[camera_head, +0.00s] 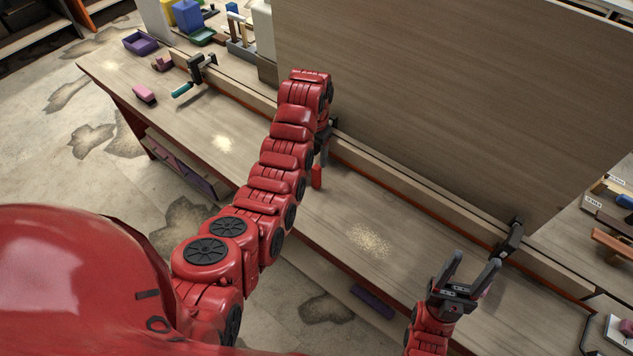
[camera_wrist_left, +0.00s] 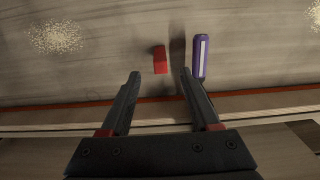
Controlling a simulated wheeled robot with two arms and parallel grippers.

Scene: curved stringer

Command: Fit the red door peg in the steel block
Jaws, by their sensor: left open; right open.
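The red door peg (camera_head: 316,177) appears to stand upright on the workbench, just below my left gripper (camera_head: 323,150) in the head view. In the left wrist view the red peg (camera_wrist_left: 160,59) lies ahead of the gap between the open fingers (camera_wrist_left: 160,73), touching neither. My left gripper is empty. My right gripper (camera_head: 467,268) is open and empty above the right part of the bench, its fingers pointing up in the picture. I cannot pick out the steel block in either view.
A purple, white-striped item (camera_wrist_left: 201,57) lies close beside the right finger. A tall wooden panel (camera_head: 450,90) stands along the bench's back, with a black clamp (camera_head: 510,238) at right and a green-handled clamp (camera_head: 190,80) at left. The bench middle (camera_head: 330,215) is clear.

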